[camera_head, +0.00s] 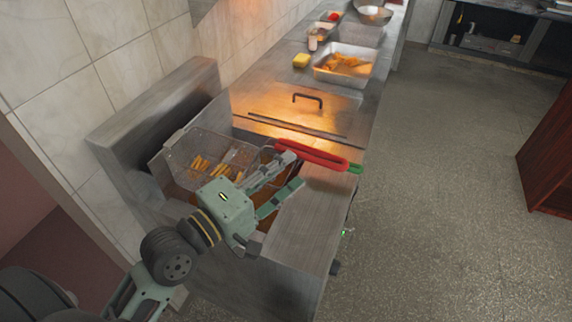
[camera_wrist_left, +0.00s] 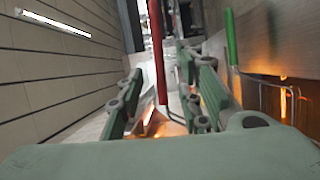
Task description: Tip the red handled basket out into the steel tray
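The wire basket (camera_head: 225,150) with golden fries sits at the fryer, left of the red handle (camera_head: 315,155). The red handle points right over the steel counter edge. My left gripper (camera_head: 294,170) is open, its fingers reaching toward the red handle from the near side. In the left wrist view the red handle (camera_wrist_left: 159,50) shows between the two spread fingers; I cannot tell whether they touch it. The steel tray (camera_head: 318,76) stands farther back on the counter, with golden fried food in it. My right gripper is not in view.
A green handle (camera_head: 355,169) lies close to the red one; it also shows in the left wrist view (camera_wrist_left: 231,38). A steel lid with a black handle (camera_head: 307,97) lies between fryer and tray. A yellow block (camera_head: 301,61) sits left of the tray. Floor to the right is clear.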

